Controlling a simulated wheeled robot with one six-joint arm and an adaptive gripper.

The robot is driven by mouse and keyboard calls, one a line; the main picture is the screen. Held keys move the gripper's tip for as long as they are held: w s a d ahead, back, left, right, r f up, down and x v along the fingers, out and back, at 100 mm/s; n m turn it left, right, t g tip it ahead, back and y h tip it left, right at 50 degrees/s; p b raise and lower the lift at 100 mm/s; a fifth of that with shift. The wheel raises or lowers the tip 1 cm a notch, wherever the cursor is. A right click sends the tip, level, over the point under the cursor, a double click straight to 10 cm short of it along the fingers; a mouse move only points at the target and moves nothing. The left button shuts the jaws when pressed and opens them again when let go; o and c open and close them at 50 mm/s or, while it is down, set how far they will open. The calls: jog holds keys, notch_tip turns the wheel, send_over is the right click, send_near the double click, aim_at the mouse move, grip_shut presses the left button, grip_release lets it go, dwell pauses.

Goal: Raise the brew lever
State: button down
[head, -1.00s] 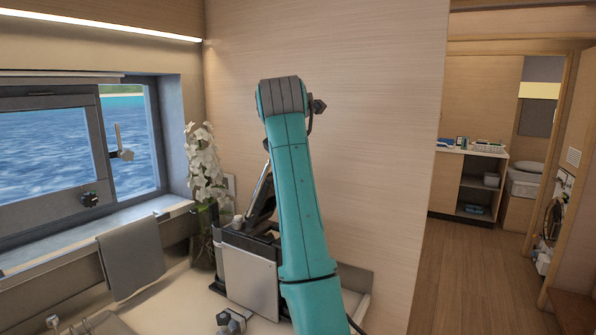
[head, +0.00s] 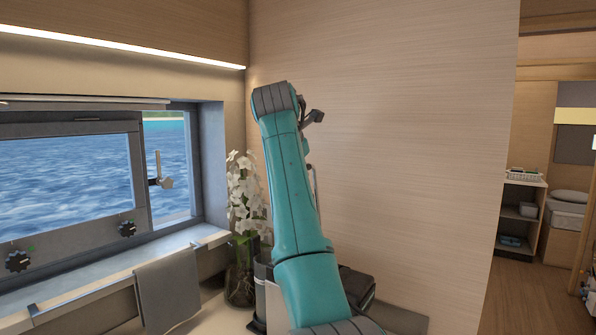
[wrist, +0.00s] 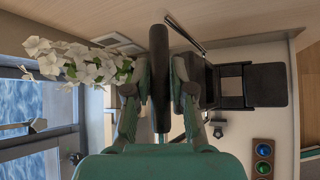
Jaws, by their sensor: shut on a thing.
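In the wrist view my gripper (wrist: 158,88) has its two fingers on either side of a long dark bar, the brew lever's handle (wrist: 160,45), and is shut on it. The bar stands upright in that picture. The dark coffee machine (wrist: 230,85) lies just right of the fingers there. In the head view my teal arm covers most of the machine; part of its dark body (head: 357,285) shows right of the arm. My gripper is hidden behind the arm in the head view. The lever's angle cannot be told clearly.
A white orchid (head: 243,195) in a glass vase stands close left of the machine; it also shows in the wrist view (wrist: 80,62). A grey towel (head: 168,290) hangs below the window ledge. A wood wall (head: 410,150) stands behind. Coloured round buttons (wrist: 263,158) show at lower right.

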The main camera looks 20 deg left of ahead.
jog(key=shift+a, duration=0.25)
jog(key=shift+a+r, duration=0.1)
jog(key=c, duration=1)
grip_release()
jog(key=shift+w+a, duration=0.1)
jog(key=v, duration=1.2)
